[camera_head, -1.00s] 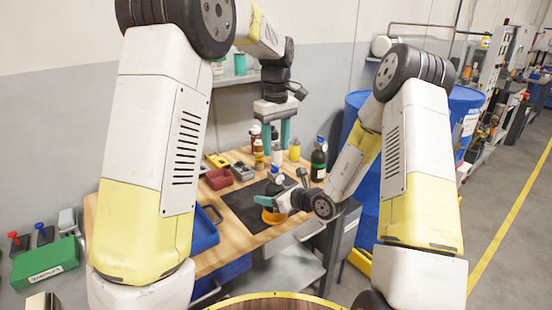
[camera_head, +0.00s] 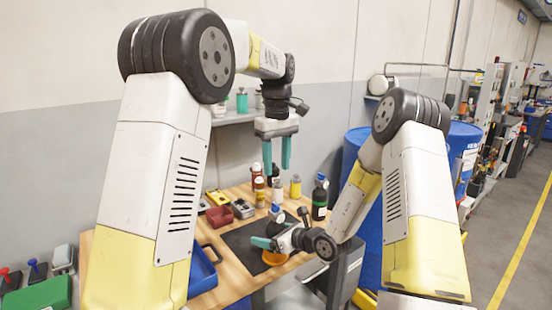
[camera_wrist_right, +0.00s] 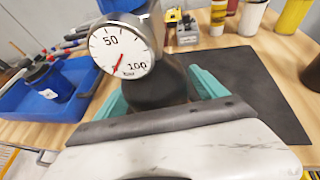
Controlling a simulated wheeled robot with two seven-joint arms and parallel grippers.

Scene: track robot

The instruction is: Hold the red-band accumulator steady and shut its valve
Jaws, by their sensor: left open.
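The accumulator stands on the black mat (camera_head: 240,240), with a dark body (camera_wrist_right: 160,88) and a white-faced pressure gauge (camera_wrist_right: 121,50) in the right wrist view. My left gripper (camera_head: 277,153) is open and empty, pointing down above the back of the bench.
Several bottles stand behind the mat, including a black one (camera_head: 319,200). A red bin (camera_head: 219,217) and a blue tray (camera_head: 203,270) lie to the left. Blue drums (camera_head: 355,150) stand right of the bench. There is free air around my left gripper.

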